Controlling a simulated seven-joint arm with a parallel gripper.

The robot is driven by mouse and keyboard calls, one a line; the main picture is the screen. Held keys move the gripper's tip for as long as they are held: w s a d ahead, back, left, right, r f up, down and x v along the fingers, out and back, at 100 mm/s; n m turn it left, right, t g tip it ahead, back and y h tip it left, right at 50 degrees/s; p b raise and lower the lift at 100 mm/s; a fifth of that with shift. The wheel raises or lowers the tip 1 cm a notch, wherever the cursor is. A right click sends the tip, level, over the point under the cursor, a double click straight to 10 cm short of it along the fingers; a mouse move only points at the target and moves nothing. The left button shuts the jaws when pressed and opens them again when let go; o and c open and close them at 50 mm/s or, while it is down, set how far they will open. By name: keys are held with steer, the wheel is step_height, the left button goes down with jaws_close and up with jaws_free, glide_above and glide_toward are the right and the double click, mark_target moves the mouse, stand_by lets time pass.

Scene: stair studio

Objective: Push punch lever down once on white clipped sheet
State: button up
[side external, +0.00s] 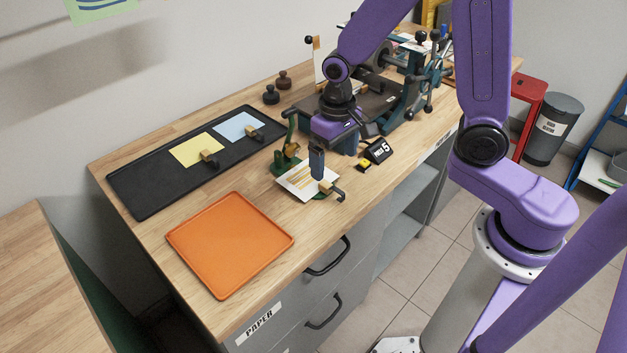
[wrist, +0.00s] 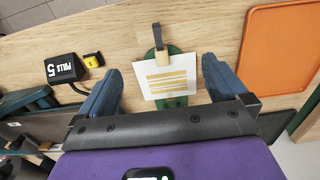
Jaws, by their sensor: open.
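The white sheet (side external: 298,184) with yellow stripes lies at the green punch (side external: 287,160) on the wooden bench. A clip with a wooden block and dark handle (side external: 334,190) grips its outer edge. My gripper (side external: 333,162) is open and empty, with one blue finger in front of the sheet in the side view. In the wrist view the white sheet (wrist: 166,84) and clip (wrist: 156,45) show between the spread fingers of my gripper (wrist: 160,70). The lever cannot be made out there.
An empty orange tray (side external: 228,245) lies near the front. A black tray (side external: 145,195) holds clipped yellow (side external: 197,149) and blue (side external: 238,127) sheets. A black sign (wrist: 66,69) reading "PULLS 5" and a yellow item (wrist: 93,61) stand beside the punch. Dark machinery (side external: 405,85) stands behind.

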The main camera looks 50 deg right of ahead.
steer(key=shift+s+r, duration=0.75)
steer(key=shift+r, duration=0.25)
steer(key=shift+s+r, duration=0.7)
steer(key=shift+r, duration=0.25)
steer(key=s+d+r+n, duration=0.1)
steer(key=s+r+n, duration=0.1)
steer(key=s+n, duration=0.4)
steer(key=s+r+n, duration=0.2)
steer(key=s+n, duration=0.4)
steer(key=s, duration=0.6)
steer(key=shift+d+r+n, duration=0.25)
steer(key=shift+d+n, duration=0.05)
steer(key=shift+d, duration=0.05)
